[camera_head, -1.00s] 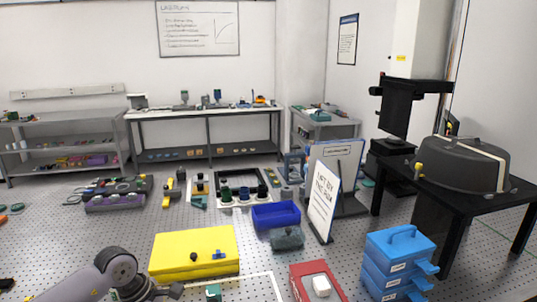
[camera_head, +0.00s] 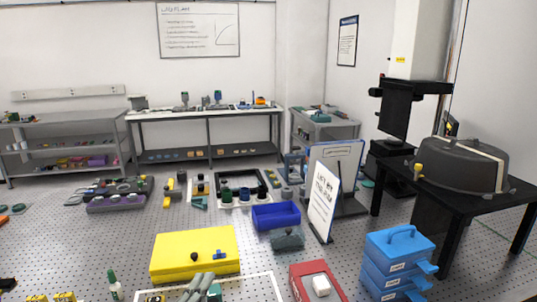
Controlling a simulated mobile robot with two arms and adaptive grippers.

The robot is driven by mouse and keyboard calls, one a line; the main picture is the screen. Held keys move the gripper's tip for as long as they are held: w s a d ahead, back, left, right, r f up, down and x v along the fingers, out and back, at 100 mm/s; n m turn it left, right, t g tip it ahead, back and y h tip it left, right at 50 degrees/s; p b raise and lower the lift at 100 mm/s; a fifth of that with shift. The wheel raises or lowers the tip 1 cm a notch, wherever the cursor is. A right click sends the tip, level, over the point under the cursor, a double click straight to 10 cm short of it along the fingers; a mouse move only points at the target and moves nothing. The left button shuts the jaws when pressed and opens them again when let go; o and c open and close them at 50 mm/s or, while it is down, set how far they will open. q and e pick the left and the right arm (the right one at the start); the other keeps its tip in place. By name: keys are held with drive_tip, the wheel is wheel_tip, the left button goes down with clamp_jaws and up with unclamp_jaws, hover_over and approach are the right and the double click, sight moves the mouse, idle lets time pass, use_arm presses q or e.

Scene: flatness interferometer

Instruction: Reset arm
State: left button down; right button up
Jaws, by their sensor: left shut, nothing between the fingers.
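The tip of my left gripper (camera_head: 197,288) shows at the bottom edge as grey finger parts, in front of the yellow case (camera_head: 172,262). It is shut with nothing held. A small teal item (camera_head: 215,292) is right beside it, partly hidden. The rest of my left arm is out of the picture. My right gripper is not in view.
A green-capped bottle (camera_head: 113,284) stands left of the gripper. To the right are a red case (camera_head: 304,292), stacked blue drawers (camera_head: 390,268), a blue bin (camera_head: 276,216) and a sign (camera_head: 323,202). The perforated surface (camera_head: 90,245) is largely clear at left.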

use_arm(q)
drive_tip(key=s+a+f+n+g+y, duration=0.45)
drive_tip(key=a+f+n, duration=0.2)
drive_tip(key=f, duration=0.25)
drive_tip(key=s+f+n+g, duration=0.4)
drive_tip(key=s+f+g, duration=0.25)
drive_tip(key=s, duration=0.45)
drive_tip(key=s+f+n+g, duration=0.45)
drive_tip(key=s+f, duration=0.35)
drive_tip(key=s, duration=0.4)
wheel_tip(320, 180, down, 31)
drive_tip(key=s+g+b, duration=0.1)
drive_tip(key=s+b, duration=0.1)
drive_tip(key=b, duration=0.2)
drive_tip(key=s+a+f+m+g+b, duration=0.1)
drive_tip(key=s+a+f+b, duration=0.1)
drive_tip(key=s+f, duration=1.3)
wheel_tip(320, 180, down, 3)
drive_tip(key=shift+s+a+r+b, duration=0.1)
drive_tip(key=shift+s+a+b, duration=0.3)
drive_tip(key=shift+a, duration=0.35)
drive_tip(key=shift+g, duration=0.25)
